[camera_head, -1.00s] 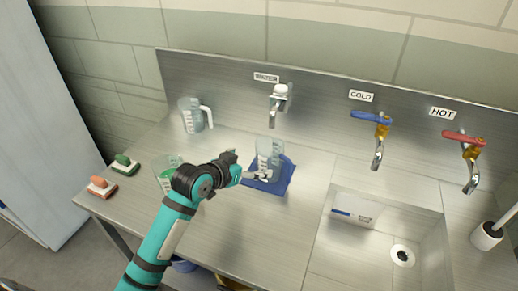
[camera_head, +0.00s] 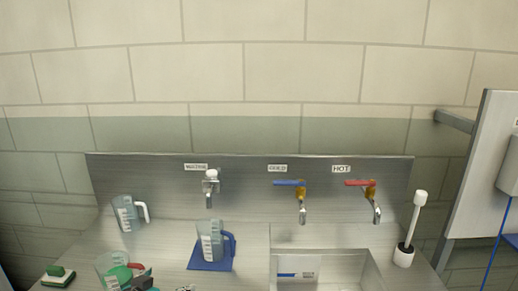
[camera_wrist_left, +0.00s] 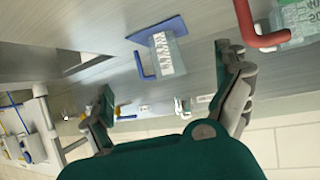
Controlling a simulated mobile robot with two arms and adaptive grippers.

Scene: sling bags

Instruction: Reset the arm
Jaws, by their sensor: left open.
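My left gripper is open and empty. Its two fingers are spread apart in the left wrist view (camera_wrist_left: 165,88), and only dark parts of it show at the bottom edge of the head view (camera_head: 143,281). A clear measuring pitcher with a blue handle (camera_head: 210,241) stands upright on a blue mat (camera_head: 208,266). The pitcher (camera_wrist_left: 167,54) and the mat (camera_wrist_left: 150,31) also show in the left wrist view, beyond the fingers and apart from them. My right gripper is not in view.
A white-handled pitcher (camera_head: 124,213) stands at the back left. Another pitcher (camera_head: 106,267) is close to my left gripper; a red-handled pitcher (camera_wrist_left: 296,20) shows in the wrist view. A green brush (camera_head: 57,274), the sink (camera_head: 340,262), several taps and a white brush in a holder (camera_head: 404,255) are around.

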